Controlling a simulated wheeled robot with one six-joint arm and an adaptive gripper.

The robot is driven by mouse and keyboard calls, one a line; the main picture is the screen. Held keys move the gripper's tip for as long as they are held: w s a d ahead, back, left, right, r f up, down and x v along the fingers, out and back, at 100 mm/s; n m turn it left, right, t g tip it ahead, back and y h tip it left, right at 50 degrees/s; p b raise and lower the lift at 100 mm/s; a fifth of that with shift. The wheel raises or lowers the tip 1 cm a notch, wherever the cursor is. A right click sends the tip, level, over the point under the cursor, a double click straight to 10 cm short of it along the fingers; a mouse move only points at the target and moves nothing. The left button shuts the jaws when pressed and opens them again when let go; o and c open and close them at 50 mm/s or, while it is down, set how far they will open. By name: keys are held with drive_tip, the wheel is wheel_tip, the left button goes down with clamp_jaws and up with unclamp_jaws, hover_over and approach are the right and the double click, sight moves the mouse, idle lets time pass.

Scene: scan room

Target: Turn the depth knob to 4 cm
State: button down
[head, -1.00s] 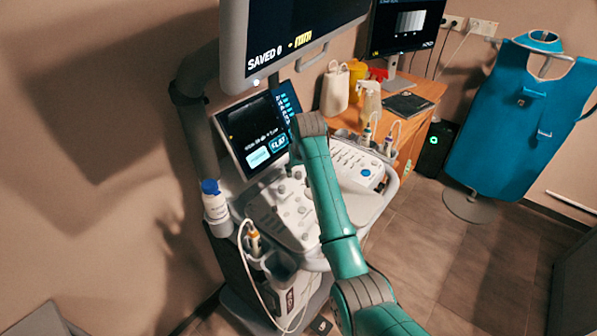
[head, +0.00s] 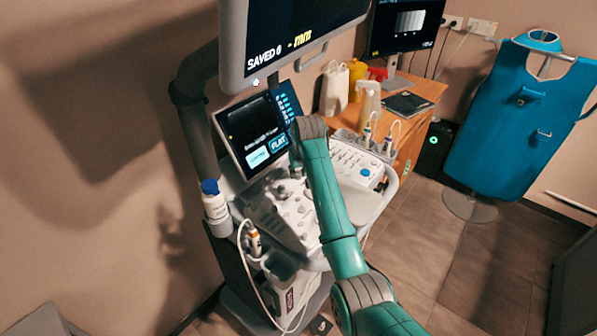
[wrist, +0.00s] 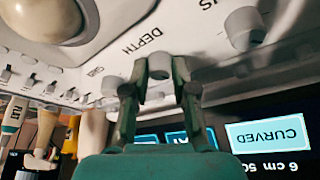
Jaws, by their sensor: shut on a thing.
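The depth knob (wrist: 159,66) is a small grey-white knob on the ultrasound console (wrist: 110,50), beside the printed word DEPTH in the wrist view. My gripper (wrist: 157,75) is shut on it, with one dark finger on each side. The knob's pointer mark cannot be made out. In the head view my gripper (head: 296,163) is down at the console panel (head: 290,208) below the touch screen (head: 250,135), and my arm hides the knob. In the wrist view the screen (wrist: 265,135) shows CURVED and a line with a cm reading, cut off at the edge.
A larger knob (wrist: 245,27) sits to the right of the depth knob, and a trackball (wrist: 45,18) to the left. The big monitor (head: 300,45) hangs above. Probes and a bottle (head: 368,103) stand behind; a blue apron (head: 520,115) hangs at right.

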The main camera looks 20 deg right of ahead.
drive_tip(key=n+y, duration=0.1)
drive_tip(key=n, duration=0.2)
drive_tip(key=shift+d+n+y, duration=0.1)
drive_tip(key=shift+n+y, duration=0.2)
drive_tip(key=shift+n, duration=0.1)
drive_tip(key=shift+n+g+y, duration=0.6)
drive_tip(key=shift+n, duration=1.4)
drive_tip(key=c, duration=0.9)
unclamp_jaws()
drive_tip(key=shift+c, duration=0.2)
drive_tip(key=v, duration=1.2)
